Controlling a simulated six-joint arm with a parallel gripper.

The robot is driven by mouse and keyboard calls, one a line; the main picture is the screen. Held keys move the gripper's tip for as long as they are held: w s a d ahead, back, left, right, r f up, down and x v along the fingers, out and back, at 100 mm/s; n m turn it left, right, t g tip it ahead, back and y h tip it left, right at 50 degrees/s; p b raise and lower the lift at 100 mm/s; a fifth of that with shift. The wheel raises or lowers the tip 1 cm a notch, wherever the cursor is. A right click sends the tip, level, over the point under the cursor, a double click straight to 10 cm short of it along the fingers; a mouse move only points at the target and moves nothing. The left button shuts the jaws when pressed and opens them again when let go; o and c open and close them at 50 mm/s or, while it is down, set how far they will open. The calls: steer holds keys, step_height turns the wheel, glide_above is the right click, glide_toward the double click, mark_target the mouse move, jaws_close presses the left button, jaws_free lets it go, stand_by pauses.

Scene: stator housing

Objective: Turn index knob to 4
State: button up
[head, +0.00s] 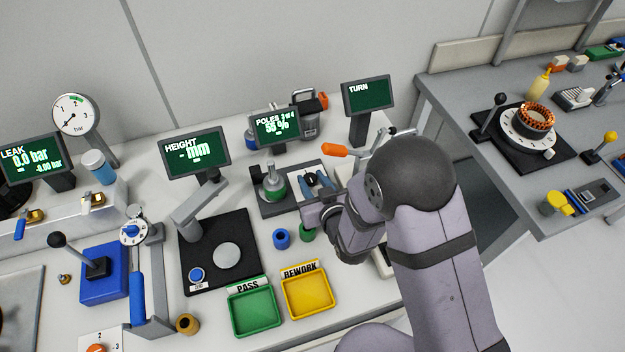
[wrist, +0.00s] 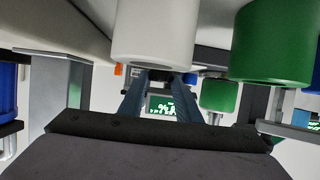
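At the bottom left of the head view, an orange knob (head: 97,349) sits on a white plate (head: 88,339) marked 2 and 3. The frame's edge cuts both off, so the pointer and the other numbers do not show; I take it for the index knob. My gripper (head: 316,183) is far to the right of it, in front of the POLES screen. Its two blue fingers look apart. In the wrist view the fingers (wrist: 160,82) have a gap between them, with a white cylinder (wrist: 155,35) at their tips. A hold on it does not show.
A blue lever base (head: 103,280), a blue-handled press (head: 138,297) and a small brass part (head: 65,279) stand near the knob. Green PASS (head: 256,330) and yellow REWORK (head: 309,312) trays lie between. A black HEIGHT stand (head: 240,282) is behind them.

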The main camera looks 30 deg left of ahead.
steer(key=c, duration=0.5)
steer(key=shift+o, duration=0.2)
steer(key=shift+a+m+t, duration=0.1)
steer(key=shift+m+t, duration=0.2)
steer(key=shift+s+m+t+h+b, duration=0.1)
steer(key=shift+m+t+h+b, duration=0.3)
steer(key=shift+m+h+b, duration=0.15)
steer(key=o, duration=1)
steer(key=shift+o, duration=0.2)
